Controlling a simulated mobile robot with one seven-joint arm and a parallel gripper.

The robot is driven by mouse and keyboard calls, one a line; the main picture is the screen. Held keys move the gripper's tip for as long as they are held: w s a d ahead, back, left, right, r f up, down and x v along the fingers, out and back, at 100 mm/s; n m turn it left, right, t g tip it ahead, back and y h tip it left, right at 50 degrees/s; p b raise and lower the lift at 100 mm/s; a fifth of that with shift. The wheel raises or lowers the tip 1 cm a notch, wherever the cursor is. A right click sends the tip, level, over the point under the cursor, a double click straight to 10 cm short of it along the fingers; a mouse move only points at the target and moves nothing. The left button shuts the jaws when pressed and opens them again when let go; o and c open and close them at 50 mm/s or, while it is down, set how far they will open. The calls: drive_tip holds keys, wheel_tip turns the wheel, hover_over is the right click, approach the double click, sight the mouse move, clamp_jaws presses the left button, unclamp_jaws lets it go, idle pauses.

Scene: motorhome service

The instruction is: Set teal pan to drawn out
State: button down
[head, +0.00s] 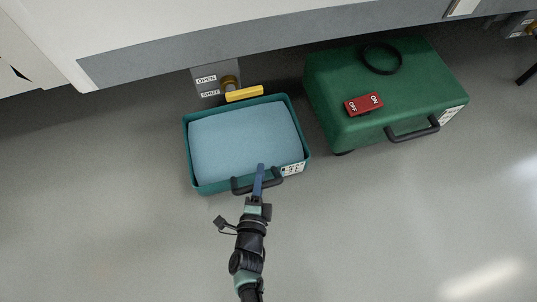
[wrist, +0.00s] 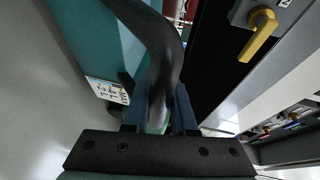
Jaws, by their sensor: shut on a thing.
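The teal pan (head: 214,187) lies on the floor below the motorhome's side, filled with a flat light-blue surface. Its far edge is close to the drain outlet, and most of it lies out in front of the motorhome's skirt. Its dark handle (head: 240,187) is on the near side, beside a white label. My gripper (head: 260,170) is shut on this handle. In the wrist view, the fingers (wrist: 162,100) sit on both sides of the dark curved handle (wrist: 168,45), with the pan's teal wall to the left.
A drain valve with a yellow lever (head: 244,93) and an OPEN/SHUT plate (head: 207,84) stands just behind the pan. A green case (head: 420,85) with a red ON/OFF tag (head: 363,104) and black ring (head: 382,58) is close on the right. The near floor is clear.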

drive_tip(key=s+d, duration=0.2)
drive_tip(key=s, duration=0.6)
drive_tip(key=shift+s+d, duration=0.2)
drive_tip(key=shift+d, duration=0.05)
drive_tip(key=c, duration=0.7)
unclamp_jaws()
drive_tip(key=shift+c, duration=0.2)
drive_tip(key=s+a+r+p, duration=0.1)
drive_tip(key=s+p, duration=0.4)
drive_tip(key=s, duration=0.7)
drive_tip(key=shift+s+r, duration=0.35)
drive_tip(key=shift+r, duration=0.35)
